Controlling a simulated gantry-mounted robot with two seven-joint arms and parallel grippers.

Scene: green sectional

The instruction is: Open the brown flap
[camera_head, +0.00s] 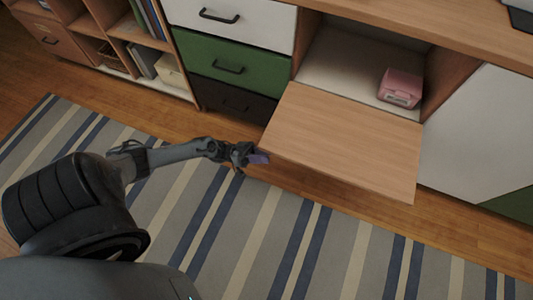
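The brown flap (345,140) is a light wood panel in the camera_head view. It is folded down and out from the cabinet, lying roughly flat in front of an open compartment (345,65). My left gripper (258,158) is at the flap's left front corner, touching or very close to it. A small purple part shows at its tip. The fingers are too small and dark to tell whether they are open or shut. My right gripper is not in view.
A pink package (400,88) stands in the open compartment. White, green and black drawers (240,67) are left of it, with open shelves (140,40) further left. A striped rug (270,230) covers the floor in front.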

